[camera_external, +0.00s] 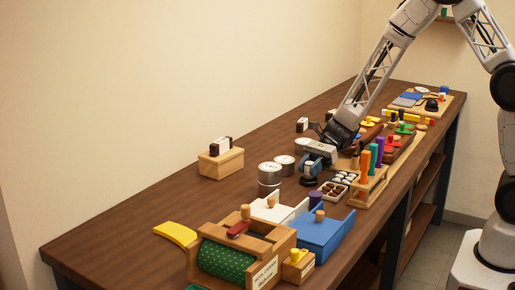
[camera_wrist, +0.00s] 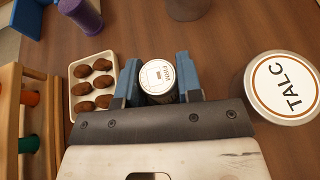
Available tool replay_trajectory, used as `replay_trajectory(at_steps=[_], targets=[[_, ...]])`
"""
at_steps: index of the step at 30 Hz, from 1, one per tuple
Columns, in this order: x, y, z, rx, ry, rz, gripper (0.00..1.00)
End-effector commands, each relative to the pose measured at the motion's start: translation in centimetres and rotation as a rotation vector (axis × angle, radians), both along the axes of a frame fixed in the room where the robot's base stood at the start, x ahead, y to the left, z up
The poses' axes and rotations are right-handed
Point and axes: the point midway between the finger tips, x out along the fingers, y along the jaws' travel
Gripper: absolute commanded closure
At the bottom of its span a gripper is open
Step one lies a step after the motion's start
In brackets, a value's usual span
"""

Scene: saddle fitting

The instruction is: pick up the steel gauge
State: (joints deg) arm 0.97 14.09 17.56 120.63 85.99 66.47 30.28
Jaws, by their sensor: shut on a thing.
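My gripper (camera_wrist: 157,82) has its blue fingers on both sides of a small round metal-rimmed thing, which fits the steel gauge (camera_wrist: 158,76). Its round white face has dark print and points up at the wrist camera. In the external view my gripper (camera_external: 312,172) is low over the middle of the table, and the gauge is mostly hidden by the fingers. I cannot tell whether the gauge touches the table.
A can marked TALC (camera_wrist: 285,86) stands close on the right in the wrist view. A tray of brown pieces (camera_wrist: 92,86) lies close on the left, by a wooden peg rack (camera_wrist: 9,100). A purple cylinder (camera_wrist: 81,14) is beyond the tray. The left back table is fairly clear.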

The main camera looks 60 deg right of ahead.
Motion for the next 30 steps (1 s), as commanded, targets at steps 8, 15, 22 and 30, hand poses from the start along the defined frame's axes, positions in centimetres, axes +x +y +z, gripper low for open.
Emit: replay_trajectory(at_steps=[8, 15, 22, 30], targets=[[0.0, 0.0, 3.2, 0.000, -0.004, 0.001, 0.98], [0.0, 0.0, 6.5, 0.001, -0.003, 0.000, 0.98], [0.0, 0.0, 8.5, 0.001, -0.002, 0.001, 0.98], [0.0, 0.0, 9.1, 0.001, 0.000, 0.000, 0.98]])
